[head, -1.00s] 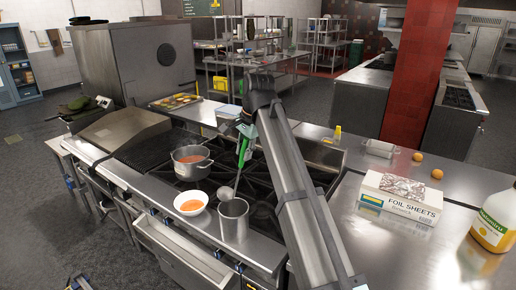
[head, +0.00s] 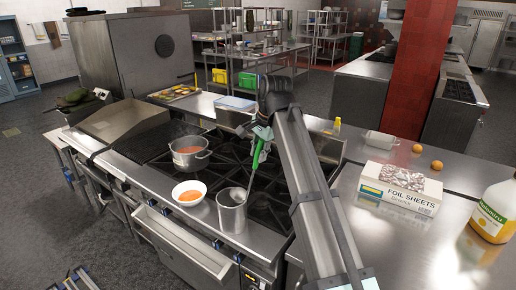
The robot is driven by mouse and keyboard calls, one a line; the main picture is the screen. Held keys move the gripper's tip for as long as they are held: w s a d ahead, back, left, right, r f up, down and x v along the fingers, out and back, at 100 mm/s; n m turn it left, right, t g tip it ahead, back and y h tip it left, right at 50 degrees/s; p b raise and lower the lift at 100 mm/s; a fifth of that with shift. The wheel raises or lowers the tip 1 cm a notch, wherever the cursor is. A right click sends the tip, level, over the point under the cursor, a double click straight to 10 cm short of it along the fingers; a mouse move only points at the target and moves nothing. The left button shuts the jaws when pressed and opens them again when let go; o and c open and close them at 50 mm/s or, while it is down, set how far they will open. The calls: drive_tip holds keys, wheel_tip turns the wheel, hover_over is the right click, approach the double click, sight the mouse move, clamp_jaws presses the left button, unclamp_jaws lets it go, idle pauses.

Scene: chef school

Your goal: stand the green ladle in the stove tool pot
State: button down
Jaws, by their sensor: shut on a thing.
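My gripper (head: 262,133) is shut on the upper part of the green ladle (head: 257,157) above the stove. The ladle's green handle slants down and left from my gripper, and its grey stem runs toward the stove tool pot (head: 231,218). The pot is a plain metal cylinder standing upright at the stove's front edge. The ladle's bowl end shows at the pot's mouth. I cannot tell how far inside the rim it is.
A white bowl of orange soup (head: 189,193) stands just left of the tool pot. A steaming saucepan (head: 189,155) sits on the burners behind it. A foil sheets box (head: 400,188) and a juice jug (head: 495,212) stand on the right counter.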

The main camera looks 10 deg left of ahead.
sight(251, 181)
drive_tip(key=shift+s+b+x, duration=0.15)
drive_tip(key=shift+b+x, duration=0.7)
drive_tip(key=shift+x, duration=2.4)
drive_tip(key=shift+s+b+x, duration=0.15)
drive_tip(key=shift+b+x, duration=0.7)
drive_tip(key=shift+x, duration=2.45)
drive_tip(key=c, duration=0.9)
unclamp_jaws()
